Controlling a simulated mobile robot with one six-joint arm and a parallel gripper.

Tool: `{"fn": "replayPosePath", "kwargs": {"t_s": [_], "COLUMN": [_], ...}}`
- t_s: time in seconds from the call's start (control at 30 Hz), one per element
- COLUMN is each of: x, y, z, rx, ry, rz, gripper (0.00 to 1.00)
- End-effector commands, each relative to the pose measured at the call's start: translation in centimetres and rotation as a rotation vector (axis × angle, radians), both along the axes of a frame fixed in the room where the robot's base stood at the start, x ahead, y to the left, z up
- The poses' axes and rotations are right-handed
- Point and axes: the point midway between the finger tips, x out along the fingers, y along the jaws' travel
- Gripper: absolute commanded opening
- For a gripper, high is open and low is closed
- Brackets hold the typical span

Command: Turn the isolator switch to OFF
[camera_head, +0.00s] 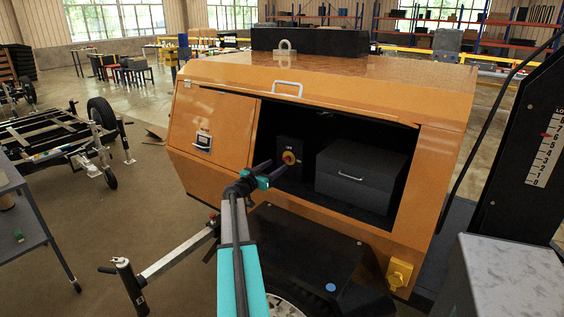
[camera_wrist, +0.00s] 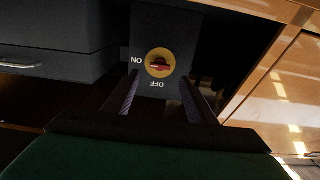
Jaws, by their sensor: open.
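The isolator switch is a red knob on a round yellow plate (camera_wrist: 159,63), set on a dark box inside the orange cabinet. It also shows in the head view (camera_head: 289,157). In the wrist view the labels are upside down: ON is left of the knob and OFF is below it. The red handle lies roughly level, in line with ON. My gripper (camera_head: 275,168) reaches into the cabinet opening just in front of the switch. In the wrist view its open fingers (camera_wrist: 158,92) point towards the switch box, one on each side of the OFF label, with nothing between them.
A dark grey case with a handle (camera_head: 360,178) stands right of the switch box. The orange cabinet (camera_head: 335,87) frames the opening, with a closed panel (camera_head: 213,122) on its left. A dark column with a scale (camera_head: 520,130) stands at the right.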

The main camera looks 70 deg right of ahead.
Motion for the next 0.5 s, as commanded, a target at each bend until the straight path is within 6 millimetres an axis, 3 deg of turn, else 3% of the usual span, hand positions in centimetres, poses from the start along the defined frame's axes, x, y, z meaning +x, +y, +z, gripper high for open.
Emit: {"fn": "replayPosePath", "kwargs": {"t_s": [0.3,0.5], "x": [-0.9,-1.3], "y": [-3.8,-5.3], "z": [0.1,0.0], "rx": [0.001,0.001], "ry": [0.0,0.0], "rz": [-0.001,0.001], "gripper": [0.52,0.52]}}
